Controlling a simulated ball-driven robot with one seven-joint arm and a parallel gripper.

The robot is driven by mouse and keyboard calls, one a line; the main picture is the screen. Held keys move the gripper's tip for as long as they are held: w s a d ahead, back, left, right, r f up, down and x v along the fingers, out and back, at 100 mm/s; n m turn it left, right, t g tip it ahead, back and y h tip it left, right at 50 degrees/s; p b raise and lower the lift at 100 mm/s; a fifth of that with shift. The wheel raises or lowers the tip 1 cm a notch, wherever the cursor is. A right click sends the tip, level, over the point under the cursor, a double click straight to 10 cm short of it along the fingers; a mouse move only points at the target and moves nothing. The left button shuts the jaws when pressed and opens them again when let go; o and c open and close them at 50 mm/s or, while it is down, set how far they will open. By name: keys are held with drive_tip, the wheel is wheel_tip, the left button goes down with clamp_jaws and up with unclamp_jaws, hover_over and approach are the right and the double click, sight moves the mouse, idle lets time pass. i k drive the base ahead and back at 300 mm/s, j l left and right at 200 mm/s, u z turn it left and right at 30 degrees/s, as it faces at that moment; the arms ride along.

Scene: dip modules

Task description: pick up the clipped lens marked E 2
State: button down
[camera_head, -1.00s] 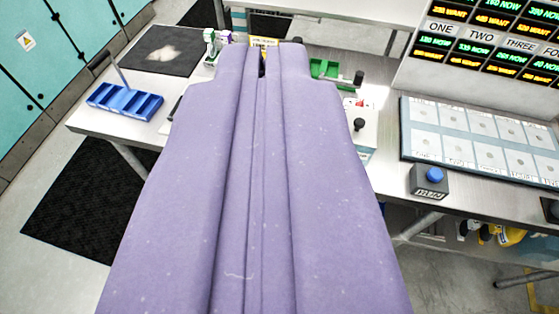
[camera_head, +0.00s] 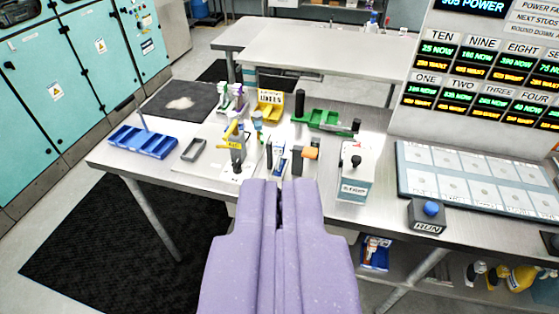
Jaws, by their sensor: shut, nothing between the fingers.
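My purple gripper (camera_head: 281,183) is shut and empty, with its tips at the front edge of the steel table in the picture. No mark E 2 can be read, so I cannot tell which piece is the clipped lens. Small clipped or upright pieces stand in a group beyond the tips: a yellow one with a label (camera_head: 235,138), a light blue-topped one (camera_head: 257,122), a blue and white one (camera_head: 279,156) and an orange and dark one (camera_head: 310,153). A yellow tray (camera_head: 268,113) with a lettered white sign stands behind them.
A blue divided tray (camera_head: 143,142) and a small grey tray (camera_head: 194,149) lie left. A green tray (camera_head: 322,119) is behind right. A white box with a black knob (camera_head: 356,168), a RUN button box (camera_head: 427,215) and a numbered panel (camera_head: 478,178) stand right.

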sight(280, 146)
drive_tip(key=i+l+u, duration=0.35)
drive_tip(key=i+l, duration=0.25)
drive_tip(key=i, duration=0.4)
drive_tip(key=i+l+u, duration=0.35)
drive_tip(key=i+l, duration=0.5)
drive_tip(key=i, duration=0.1)
